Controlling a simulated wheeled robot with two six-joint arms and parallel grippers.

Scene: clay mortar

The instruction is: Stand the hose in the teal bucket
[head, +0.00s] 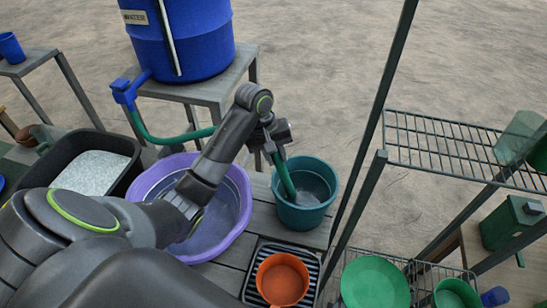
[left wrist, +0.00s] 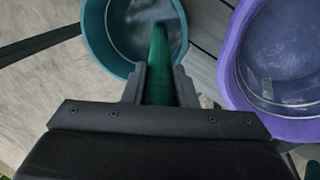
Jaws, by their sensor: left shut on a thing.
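The teal bucket (head: 318,212) stands on the wooden bench, right of the purple tub; it also shows in the left wrist view (left wrist: 96,42). The green hose (head: 172,139) runs from the blue tap on the barrel, passes behind my left arm and comes down with its end inside the bucket. My left gripper (head: 272,147) is shut on the hose just above the bucket's rim. In the left wrist view the hose (left wrist: 162,55) sticks out from between the fingers (left wrist: 160,85) over the bucket's opening. Whether its tip touches the bottom I cannot tell. My right gripper is not in view.
The purple tub (head: 240,180) is close left of the bucket. An orange pot (head: 282,280) sits on a black rack in front. A metal wire shelf (head: 450,140) with upright posts stands at right. The blue barrel (head: 190,40) is behind on a stand.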

